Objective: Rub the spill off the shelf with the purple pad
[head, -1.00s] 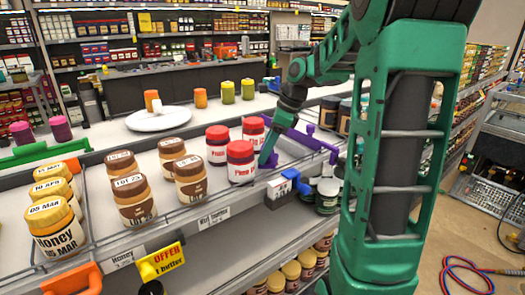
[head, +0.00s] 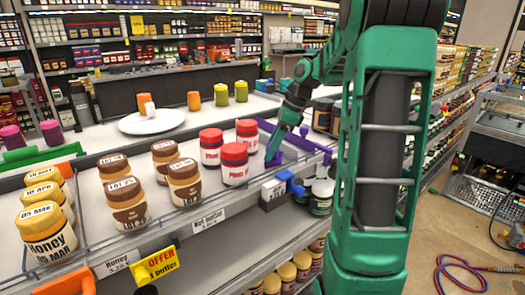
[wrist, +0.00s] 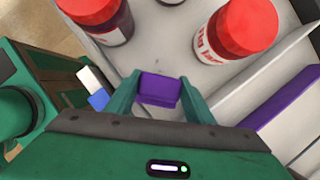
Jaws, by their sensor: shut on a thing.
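The purple pad (wrist: 158,90) is held between the two green fingers of my gripper (wrist: 160,97) in the wrist view. In the head view, my gripper (head: 274,150) is low over the grey shelf (head: 215,200), just right of the red-lidded jars. The pad is close to the shelf surface (wrist: 150,55); I cannot tell whether it touches. I cannot make out the spill for certain; the pad and fingers hide part of the shelf.
Red-lidded jars (head: 235,164) stand close to the left of my gripper; two show in the wrist view (wrist: 236,32). A purple divider (head: 310,145) is close on the right. Brown-lidded jars (head: 127,203) and honey jars (head: 45,232) stand further left. A blue clip (head: 290,183) sits at the front edge.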

